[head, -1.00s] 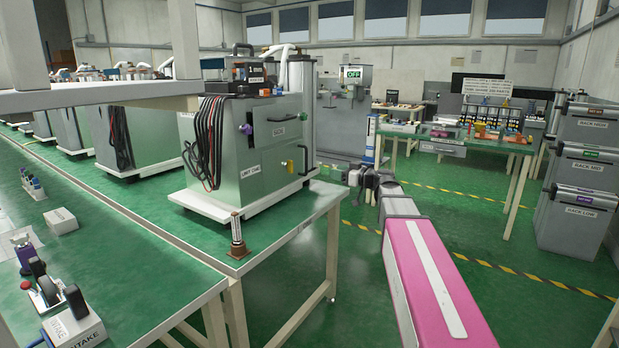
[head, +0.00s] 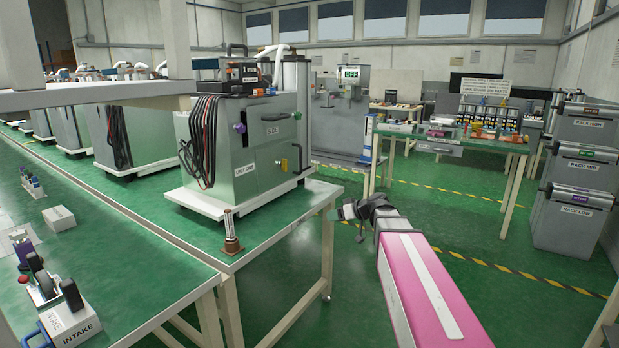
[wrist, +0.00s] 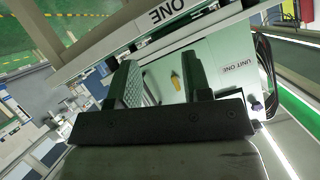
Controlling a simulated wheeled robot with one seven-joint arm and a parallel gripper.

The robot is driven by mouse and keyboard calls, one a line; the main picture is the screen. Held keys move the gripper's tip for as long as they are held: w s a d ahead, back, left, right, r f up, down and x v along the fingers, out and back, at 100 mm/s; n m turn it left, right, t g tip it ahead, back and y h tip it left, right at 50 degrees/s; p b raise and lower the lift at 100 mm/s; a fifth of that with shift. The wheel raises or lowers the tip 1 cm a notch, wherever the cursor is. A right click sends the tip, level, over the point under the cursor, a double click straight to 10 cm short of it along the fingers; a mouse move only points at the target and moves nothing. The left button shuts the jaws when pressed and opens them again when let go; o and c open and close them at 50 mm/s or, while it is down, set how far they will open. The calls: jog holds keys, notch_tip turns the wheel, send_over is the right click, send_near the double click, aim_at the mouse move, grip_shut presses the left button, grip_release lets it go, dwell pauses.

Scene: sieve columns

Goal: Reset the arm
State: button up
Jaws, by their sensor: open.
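My pink arm reaches out from the lower right of the head view. My gripper (head: 345,211) is small at its far end, beside the right edge of the green-topped bench, and its fingers are hard to make out there. In the wrist view my gripper (wrist: 157,63) shows two dark fingers standing well apart, open, with nothing held between them. Beyond the fingers is the grey cabinet labelled UNIT ONE (wrist: 225,62), with a yellow handle (wrist: 176,80) seen in the gap. The cabinet (head: 245,165) stands upright on the bench in the head view.
The green bench (head: 285,217) carries a small brown-based post (head: 231,235) near its edge and an INTAKE device (head: 70,325) at lower left. Grey rack drawers (head: 580,170) stand at right. A back table (head: 470,147) holds bottles. Open floor lies between.

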jog(key=s+d+f+m+g+h, duration=0.3)
jog(key=s+d+f+m+h, duration=0.1)
jog(key=s+f, duration=0.6)
jog(key=s+d+f+m+g+h, duration=0.3)
jog(key=s+f+h, duration=0.4)
jog(key=s+f, duration=0.4)
jog(key=shift+d+f+m, duration=0.5)
jog(key=shift+d+f, duration=0.15)
jog(key=shift+d, duration=0.45)
jog(key=shift+w, duration=0.1)
jog(key=shift+c, duration=0.4)
